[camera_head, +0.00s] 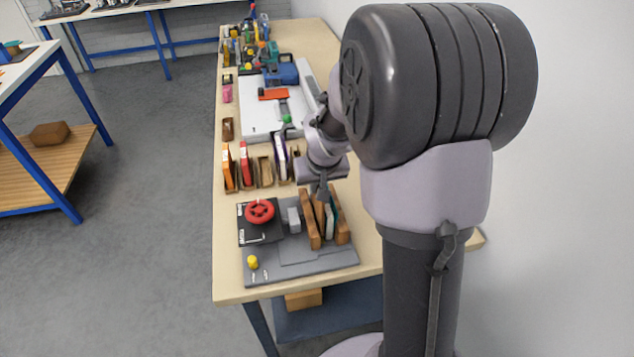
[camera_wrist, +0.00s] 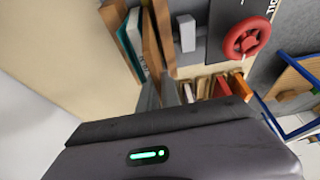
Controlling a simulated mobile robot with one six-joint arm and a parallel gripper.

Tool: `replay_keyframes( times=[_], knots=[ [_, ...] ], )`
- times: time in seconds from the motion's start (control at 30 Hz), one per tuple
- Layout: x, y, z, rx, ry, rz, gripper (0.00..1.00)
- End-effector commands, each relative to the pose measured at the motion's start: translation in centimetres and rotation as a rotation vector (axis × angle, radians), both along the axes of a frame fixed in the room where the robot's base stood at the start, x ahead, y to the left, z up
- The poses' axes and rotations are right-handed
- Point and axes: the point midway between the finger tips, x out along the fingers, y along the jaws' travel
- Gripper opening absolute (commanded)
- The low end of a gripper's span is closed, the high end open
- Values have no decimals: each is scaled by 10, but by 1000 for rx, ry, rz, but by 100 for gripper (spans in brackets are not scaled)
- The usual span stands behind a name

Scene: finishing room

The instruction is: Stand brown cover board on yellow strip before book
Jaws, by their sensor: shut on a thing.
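My gripper (camera_head: 322,190) points down over the wooden press on the grey base; its fingers also show in the wrist view (camera_wrist: 160,94). It is shut on the brown cover board (camera_wrist: 151,42), which stands nearly upright between the press's wooden plates. In the head view the board (camera_head: 319,212) is partly covered by the gripper. A pale book block (camera_head: 328,221) stands right beside it, with a teal board (camera_wrist: 127,50) on its far side. I cannot make out the yellow strip, nor whether the board's lower edge touches the base.
Wooden plates stand left (camera_head: 309,222) and right (camera_head: 343,232) of the boards, close by. A red handwheel (camera_head: 260,211) and grey block (camera_head: 294,220) are to the left. Behind is a row of upright books (camera_head: 245,164). A yellow knob (camera_head: 252,261) sits at the front.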

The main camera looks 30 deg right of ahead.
Motion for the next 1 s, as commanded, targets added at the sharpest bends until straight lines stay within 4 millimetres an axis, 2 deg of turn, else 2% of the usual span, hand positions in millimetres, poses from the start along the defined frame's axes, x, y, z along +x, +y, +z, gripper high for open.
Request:
replay_keyframes(
  times=[0.03,0.13,1.0],
  knots=[
    [0,0,-11,0,1,0,0],
    [0,0,-16,0,0,0,0],
    [0,0,-14,0,0,0,0]
  ],
)
